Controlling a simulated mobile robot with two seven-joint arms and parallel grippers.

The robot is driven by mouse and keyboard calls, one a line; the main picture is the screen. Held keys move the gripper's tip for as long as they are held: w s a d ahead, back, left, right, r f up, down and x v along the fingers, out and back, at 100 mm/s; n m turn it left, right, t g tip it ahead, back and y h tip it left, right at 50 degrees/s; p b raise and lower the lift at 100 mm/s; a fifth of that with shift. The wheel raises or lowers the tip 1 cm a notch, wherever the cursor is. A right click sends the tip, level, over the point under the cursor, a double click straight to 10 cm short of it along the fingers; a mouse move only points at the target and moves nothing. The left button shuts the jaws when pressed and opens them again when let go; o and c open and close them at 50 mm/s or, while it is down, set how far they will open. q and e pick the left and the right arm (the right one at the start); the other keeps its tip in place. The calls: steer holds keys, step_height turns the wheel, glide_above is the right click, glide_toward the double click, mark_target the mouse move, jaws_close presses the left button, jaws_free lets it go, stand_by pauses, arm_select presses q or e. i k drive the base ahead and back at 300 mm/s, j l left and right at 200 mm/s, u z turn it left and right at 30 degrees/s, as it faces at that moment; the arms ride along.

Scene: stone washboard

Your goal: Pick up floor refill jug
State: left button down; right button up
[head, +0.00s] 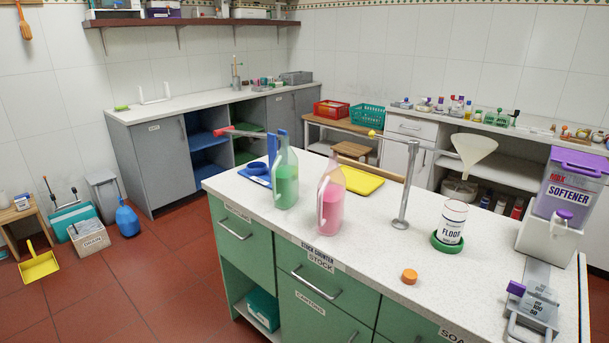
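A clear jug with green liquid (286,187) and a blue top stands upright on the green-fronted counter (375,250). Nearer and to its right stands a clear jug with pink liquid (330,215), with a handle at its side. I can read no label on either jug. A white container (452,224) marked "FLOOR" stands upright on a green round base (446,246), further right on the counter. A blue jug-like container (127,219) stands on the red floor at the far left. I cannot tell which is the floor refill jug. Neither of my grippers is in view.
An orange cap (409,276) lies near the counter's front edge. A metal stand (406,185) holds a funnel (474,152). A softener dispenser (567,190) stands at right. A yellow board (361,180) lies behind the jugs. A yellow dustpan (39,265) is on the floor.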

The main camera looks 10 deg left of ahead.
mark_target(284, 169)
steer(key=i+j+z, duration=0.1)
steer(key=j, duration=0.35)
steer(key=i+j+z, duration=0.15)
steer(key=j, duration=0.3)
steer(key=j+z, duration=0.1)
steer(key=j, duration=0.35)
steer(key=i+j+z, duration=0.1)
steer(key=j, duration=0.4)
steer(key=i+j, duration=0.1)
steer(key=j, duration=0.5)
steer(key=i+j, duration=0.1)
steer(key=j, duration=0.55)
steer(key=i+j, duration=0.1)
steer(key=j, duration=0.5)
